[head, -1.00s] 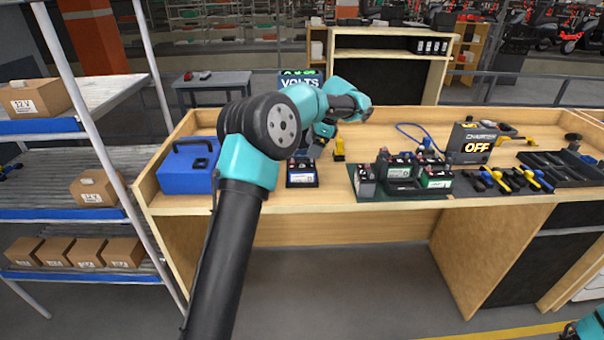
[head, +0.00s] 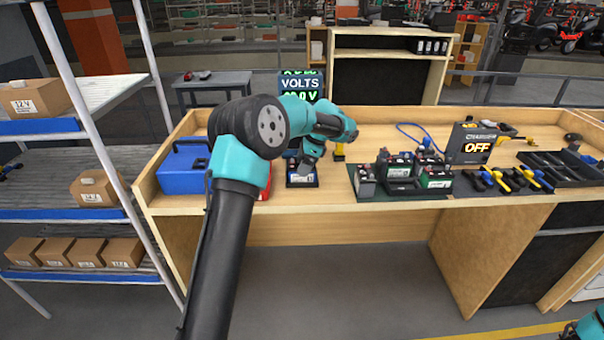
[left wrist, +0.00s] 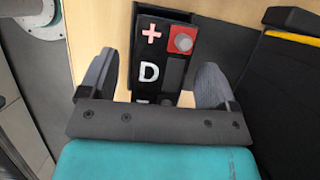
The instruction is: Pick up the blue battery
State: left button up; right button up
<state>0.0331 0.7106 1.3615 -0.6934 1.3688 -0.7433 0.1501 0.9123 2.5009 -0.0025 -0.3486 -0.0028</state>
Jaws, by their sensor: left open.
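A battery with a blue and white front label (head: 301,180) stands on a dark pad near the bench's front edge in the head view. In the left wrist view, my left gripper (left wrist: 157,85) is open, with one finger on each side of the battery top. I cannot tell whether the fingers touch it.
A blue case (head: 183,172) stands left of my arm. Several other batteries (head: 435,180) sit on a dark mat to the right. A voltage display (head: 302,84) stands behind, and a charger reading OFF (head: 470,145) is further right.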

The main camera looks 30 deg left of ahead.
pick_arm(q)
jog(key=shift+s+a+f, duration=0.15)
jog(key=shift+f, duration=0.35)
jog(key=c, duration=1.1)
jog(key=shift+c, duration=0.2)
jog(key=shift+r, duration=0.15)
jog(key=shift+r, duration=1.75)
jog(key=s+d+r, duration=0.1)
jog(key=s+d, duration=0.7)
jog(key=s, duration=0.5)
jog(key=shift+s+d, duration=0.2)
jog(key=shift+s, duration=0.1)
jog(key=shift+r, duration=1.4)
